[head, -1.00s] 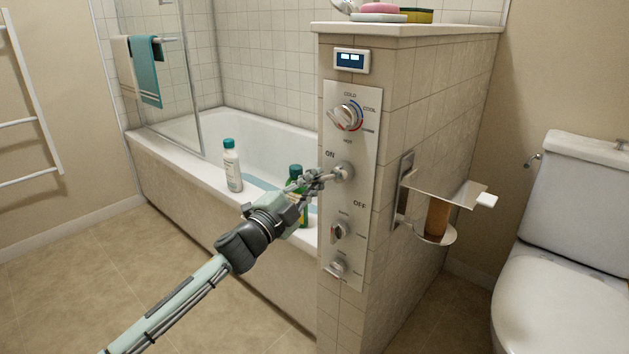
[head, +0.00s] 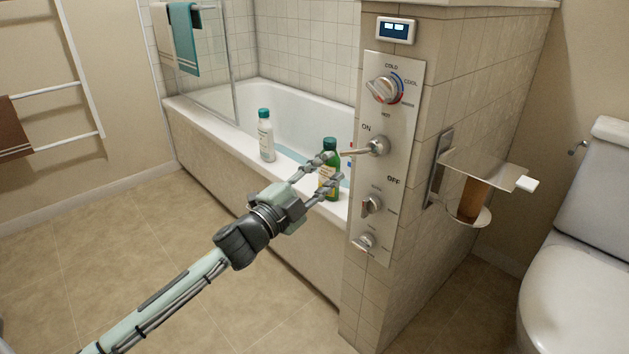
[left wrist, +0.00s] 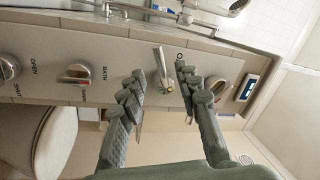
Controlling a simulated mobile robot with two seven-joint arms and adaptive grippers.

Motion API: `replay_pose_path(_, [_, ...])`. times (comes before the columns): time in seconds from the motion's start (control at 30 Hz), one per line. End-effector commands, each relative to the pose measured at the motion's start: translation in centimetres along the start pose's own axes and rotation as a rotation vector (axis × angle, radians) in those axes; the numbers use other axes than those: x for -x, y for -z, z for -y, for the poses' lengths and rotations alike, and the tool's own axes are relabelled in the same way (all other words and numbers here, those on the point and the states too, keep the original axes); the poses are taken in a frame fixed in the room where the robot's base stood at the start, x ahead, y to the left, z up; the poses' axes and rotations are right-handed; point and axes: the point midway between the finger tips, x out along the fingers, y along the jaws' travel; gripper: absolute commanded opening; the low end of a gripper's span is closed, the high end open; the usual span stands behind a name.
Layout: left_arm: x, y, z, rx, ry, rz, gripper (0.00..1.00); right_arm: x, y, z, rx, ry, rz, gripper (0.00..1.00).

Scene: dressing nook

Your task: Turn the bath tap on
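The tap panel (head: 402,115) is a pale plate on the tiled end wall. Its metal lever (head: 360,150) sticks out to the left, between the ON label above and the OFF label below. In the left wrist view the lever (left wrist: 162,66) stands between the fingertips in the picture, with part of its label hidden. My left gripper (head: 334,168) is open and empty, just below and left of the lever, apparently apart from it. Its spread fingers also show in the left wrist view (left wrist: 160,76). My right gripper is not in view.
A temperature dial (head: 384,90) is above the lever, and smaller knobs (head: 371,205) are below. A green bottle (head: 330,150) stands behind my fingers on the bathtub (head: 205,125) rim, with a white bottle (head: 265,136) farther left. A paper holder (head: 485,168) juts out right. Front floor is clear.

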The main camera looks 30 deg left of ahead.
Motion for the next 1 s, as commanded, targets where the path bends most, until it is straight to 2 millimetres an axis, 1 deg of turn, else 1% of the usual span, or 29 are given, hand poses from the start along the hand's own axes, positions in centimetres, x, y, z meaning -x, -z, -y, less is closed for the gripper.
replay_pose_path(0.03, [1.1,0.0,-0.2,0.002,-0.003,0.002,0.33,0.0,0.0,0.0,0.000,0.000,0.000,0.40])
replay_pose_path(0.1, [2.3,-0.1,-0.1,0.001,-0.002,0.002,0.33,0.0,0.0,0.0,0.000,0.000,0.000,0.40])
replay_pose_path(0.2, [3.5,0.0,-0.1,0.001,-0.001,0.001,0.33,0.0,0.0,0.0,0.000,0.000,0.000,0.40])
replay_pose_path(0.3, [4.2,0.0,0.0,0.001,0.000,0.001,0.33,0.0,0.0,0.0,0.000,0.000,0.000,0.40])
replay_pose_path(0.43, [4.5,0.0,0.1,0.000,0.001,0.000,0.33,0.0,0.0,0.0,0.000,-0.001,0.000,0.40])
replay_pose_path(0.87, [4.5,0.0,0.0,0.001,0.000,0.001,0.33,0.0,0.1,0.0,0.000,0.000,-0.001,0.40])
replay_pose_path(0.93, [4.6,-0.4,-0.4,0.016,-0.005,0.023,0.33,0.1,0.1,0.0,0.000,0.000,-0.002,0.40])
replay_pose_path(0.97, [4.8,-0.9,-0.7,0.032,-0.010,0.045,0.33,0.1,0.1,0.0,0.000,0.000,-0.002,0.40])
replay_pose_path(1.0, [5.2,-1.7,-1.5,0.062,-0.020,0.090,0.33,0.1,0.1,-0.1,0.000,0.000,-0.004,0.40])
